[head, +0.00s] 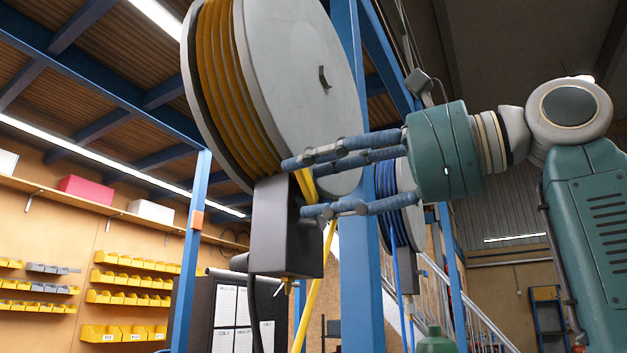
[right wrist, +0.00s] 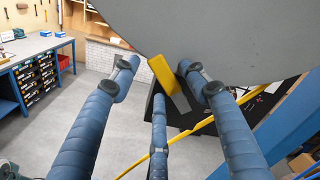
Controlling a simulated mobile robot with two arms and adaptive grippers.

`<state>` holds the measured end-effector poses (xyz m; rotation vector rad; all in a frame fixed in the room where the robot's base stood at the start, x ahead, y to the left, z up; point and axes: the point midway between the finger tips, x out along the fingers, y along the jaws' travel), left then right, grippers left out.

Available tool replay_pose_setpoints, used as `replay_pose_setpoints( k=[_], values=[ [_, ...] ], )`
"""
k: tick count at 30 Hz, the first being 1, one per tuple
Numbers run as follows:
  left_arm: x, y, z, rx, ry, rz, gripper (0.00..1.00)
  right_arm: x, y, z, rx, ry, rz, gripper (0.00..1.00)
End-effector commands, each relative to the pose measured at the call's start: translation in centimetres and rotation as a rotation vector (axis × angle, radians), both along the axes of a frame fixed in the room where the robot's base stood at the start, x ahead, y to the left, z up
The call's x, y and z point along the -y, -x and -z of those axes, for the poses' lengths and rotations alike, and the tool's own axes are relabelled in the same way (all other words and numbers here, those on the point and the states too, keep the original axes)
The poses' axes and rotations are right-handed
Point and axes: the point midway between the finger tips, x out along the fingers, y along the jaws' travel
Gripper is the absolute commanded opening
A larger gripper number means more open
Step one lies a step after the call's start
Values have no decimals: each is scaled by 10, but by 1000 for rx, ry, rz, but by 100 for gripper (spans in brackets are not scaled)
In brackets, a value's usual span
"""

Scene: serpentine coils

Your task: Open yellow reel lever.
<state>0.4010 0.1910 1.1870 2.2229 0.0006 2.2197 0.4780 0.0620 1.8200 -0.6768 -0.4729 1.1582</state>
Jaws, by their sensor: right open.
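The yellow reel (head: 300,65) hangs high in the head view, with pale round side plates and yellow hose wound between them. A dark box (head: 288,235) sits under it, and yellow hose (head: 318,285) runs down beside it. A flat yellow piece, which looks like the lever (right wrist: 162,72), sticks out below the reel's plate; it also shows in the head view (head: 306,186). My right gripper (head: 301,187) is open, its blue fingers spread around the yellow piece. In the right wrist view the piece lies between the fingertips; contact cannot be told. My left gripper is not in view.
A blue post (head: 358,240) stands close behind my right fingers. A second reel with blue hose (head: 388,195) hangs behind it. Yellow bins (head: 130,285) and shelves line the far wall. A blue workbench (right wrist: 35,48) stands at left in the wrist view, with clear floor beside it.

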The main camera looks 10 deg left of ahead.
Motion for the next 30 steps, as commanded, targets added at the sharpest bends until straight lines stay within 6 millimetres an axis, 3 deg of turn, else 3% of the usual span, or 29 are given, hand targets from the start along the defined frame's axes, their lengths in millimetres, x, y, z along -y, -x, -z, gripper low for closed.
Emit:
replay_pose_setpoints(
  k=[12,25,30],
  values=[
    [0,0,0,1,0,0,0,57,20,0,1,-3,1,46],
    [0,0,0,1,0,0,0,68,24,0,-1,0,0,46],
    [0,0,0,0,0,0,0,74,21,0,0,-6,10,14]
  ],
)
